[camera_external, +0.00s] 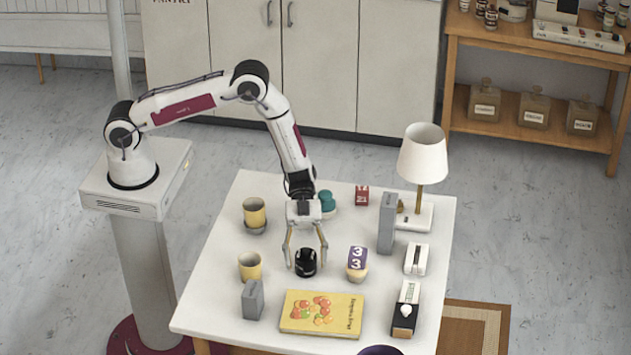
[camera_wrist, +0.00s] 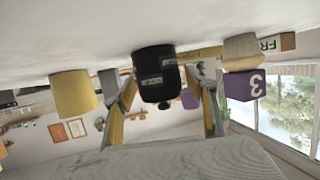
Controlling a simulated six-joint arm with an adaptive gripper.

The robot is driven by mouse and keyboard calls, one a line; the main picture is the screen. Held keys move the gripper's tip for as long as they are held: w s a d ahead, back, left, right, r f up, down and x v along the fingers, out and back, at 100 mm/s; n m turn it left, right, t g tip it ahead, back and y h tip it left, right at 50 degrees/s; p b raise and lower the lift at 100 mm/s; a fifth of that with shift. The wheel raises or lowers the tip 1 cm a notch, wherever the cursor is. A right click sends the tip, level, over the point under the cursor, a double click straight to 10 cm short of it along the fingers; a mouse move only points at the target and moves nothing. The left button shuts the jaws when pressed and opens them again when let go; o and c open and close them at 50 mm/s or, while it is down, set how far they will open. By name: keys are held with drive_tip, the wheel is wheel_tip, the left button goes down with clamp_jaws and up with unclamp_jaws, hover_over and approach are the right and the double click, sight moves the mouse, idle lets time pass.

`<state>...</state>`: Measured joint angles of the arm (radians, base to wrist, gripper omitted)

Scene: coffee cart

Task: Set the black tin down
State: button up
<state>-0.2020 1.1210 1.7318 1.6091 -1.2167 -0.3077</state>
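The black tin (camera_external: 306,262) stands on the white table (camera_external: 225,300), near its middle. It also shows in the wrist view (camera_wrist: 157,72), where the picture is upside down and the table surface is at the top. My gripper (camera_external: 306,266) reaches down from above with its fingers spread on both sides of the tin. In the wrist view my gripper's fingers (camera_wrist: 163,82) show a gap to the tin on the right; on the left the gap is very narrow. The gripper looks open, around the tin rather than clamped on it.
Close by are a yellow cup (camera_external: 250,267), a small grey box (camera_external: 253,300), a yellow book (camera_external: 322,313) and a purple number block (camera_external: 357,258). A second yellow cup (camera_external: 254,212), a tall grey box (camera_external: 387,223) and a lamp (camera_external: 422,155) stand farther back.

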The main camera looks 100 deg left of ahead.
drive_tip(key=shift+r, duration=0.15)
drive_tip(key=v, duration=1.2)
idle(0.3)
drive_tip(key=shift+w, duration=0.15)
idle(0.4)
